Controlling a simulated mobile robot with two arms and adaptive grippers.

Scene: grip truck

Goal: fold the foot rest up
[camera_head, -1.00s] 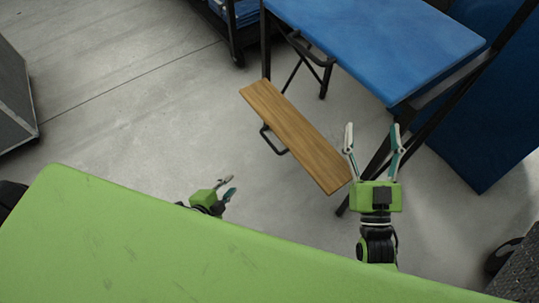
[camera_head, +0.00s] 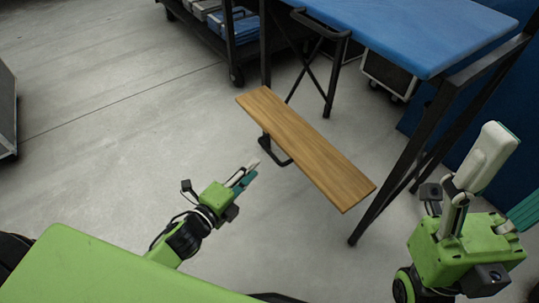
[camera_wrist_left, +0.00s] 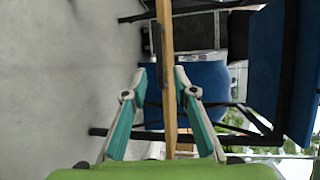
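The foot rest is a long wooden board (camera_head: 305,148) below the blue-topped bench, its top face showing, with a dark bracket under its left edge. In the left wrist view the board (camera_wrist_left: 166,50) is seen edge-on as a narrow upright strip between the fingers. My left gripper (camera_head: 249,175) is just left of the board in the head view, apart from it, pointing toward it. In the left wrist view its two fingers (camera_wrist_left: 160,85) are spread.
The blue-topped bench (camera_head: 410,28) has black legs; one (camera_head: 395,185) stands close to the board's near end. A dark wheeled cart (camera_head: 232,48) is behind. Open grey floor (camera_head: 110,110) lies left. My green body fills the bottom left.

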